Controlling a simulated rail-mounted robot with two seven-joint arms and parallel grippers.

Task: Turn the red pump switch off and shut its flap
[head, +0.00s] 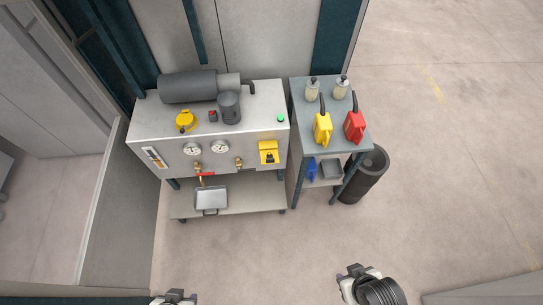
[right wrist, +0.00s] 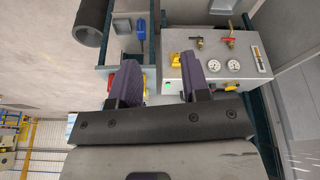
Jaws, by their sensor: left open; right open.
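A yellow switch box (head: 268,152) sits on the right part of the grey power unit's front face. Its flap looks raised, but the red switch inside is too small to make out. The box also shows in the right wrist view (right wrist: 174,60), partly behind a finger. My right gripper (head: 352,272) is at the bottom of the head view, far from the box. Its two dark fingers stand apart and empty in the right wrist view (right wrist: 160,82). My left gripper (head: 174,297) is at the bottom edge, mostly cut off, and away from the unit.
The power unit (head: 145,127) carries gauges (head: 192,149), taps, a dark motor and a yellow cap (head: 185,119). A metal tray (head: 211,197) sits on its lower shelf. A trolley (head: 350,134) with yellow and red cans stands right of it, beside a black bin (head: 366,180). The floor in front is clear.

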